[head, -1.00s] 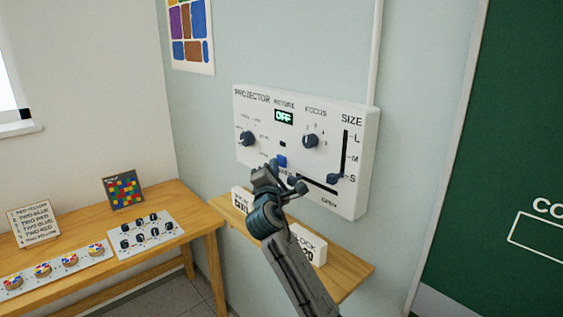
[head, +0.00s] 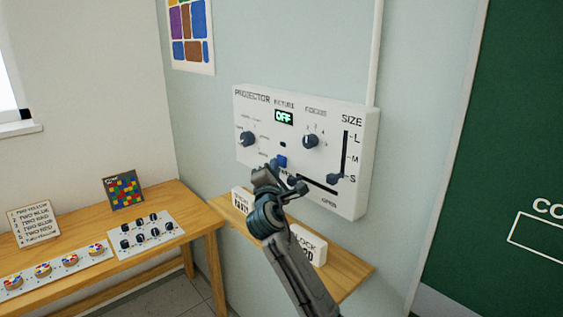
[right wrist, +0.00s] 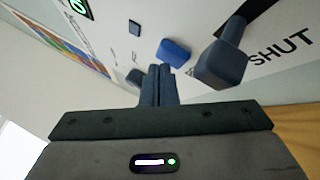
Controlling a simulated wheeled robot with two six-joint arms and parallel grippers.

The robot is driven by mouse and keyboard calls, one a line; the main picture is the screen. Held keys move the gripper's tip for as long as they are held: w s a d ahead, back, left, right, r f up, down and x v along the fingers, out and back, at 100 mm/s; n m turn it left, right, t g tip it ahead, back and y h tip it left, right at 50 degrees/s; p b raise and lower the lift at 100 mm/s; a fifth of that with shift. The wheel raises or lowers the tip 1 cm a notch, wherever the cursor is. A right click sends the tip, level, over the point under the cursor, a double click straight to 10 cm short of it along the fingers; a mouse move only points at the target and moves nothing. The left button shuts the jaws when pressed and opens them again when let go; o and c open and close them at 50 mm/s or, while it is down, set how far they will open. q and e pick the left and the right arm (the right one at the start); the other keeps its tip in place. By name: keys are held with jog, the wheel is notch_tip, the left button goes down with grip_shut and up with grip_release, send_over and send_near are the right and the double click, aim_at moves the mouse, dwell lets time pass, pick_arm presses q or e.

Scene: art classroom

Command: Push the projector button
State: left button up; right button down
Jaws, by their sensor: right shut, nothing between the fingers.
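The blue button (head: 281,160) sits low on the panel, left of the horizontal slider (head: 318,184). My right gripper (head: 272,172) is just below and in front of the button in the head view. In the right wrist view the closed fingers (right wrist: 160,72) point at the panel, with the blue button (right wrist: 174,50) just beyond the tips. A small gap seems to show, but I cannot tell for sure whether they touch. The left gripper is not in view.
The horizontal slider's dark knob (right wrist: 223,62) stands out close to the right of my fingers. A wooden shelf (head: 345,272) with white signs is below the panel. A wooden table (head: 205,222) with knob boards stands at left. A green board (head: 510,130) is at right.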

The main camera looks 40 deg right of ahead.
jog(key=shift+d+r, duration=0.1)
jog(key=shift+d, duration=0.15)
jog(key=shift+d+r+p, duration=0.15)
jog(key=shift+r+p, duration=0.25)
jog(key=shift+r, duration=0.2)
dwell(1.1)
jog(key=shift+p, duration=0.3)
jog(key=shift+f, duration=0.1)
jog(key=shift+a, duration=0.2)
jog(key=shift+s+a+f, duration=0.1)
jog(key=shift+a+f, duration=0.1)
jog(key=shift+a, duration=0.6)
jog(key=shift+s+a+f, duration=0.1)
jog(key=shift+a+f, duration=0.05)
jog(key=shift+a, duration=0.65)
jog(key=shift+a+f, duration=0.2)
jog(key=shift+a, duration=0.6)
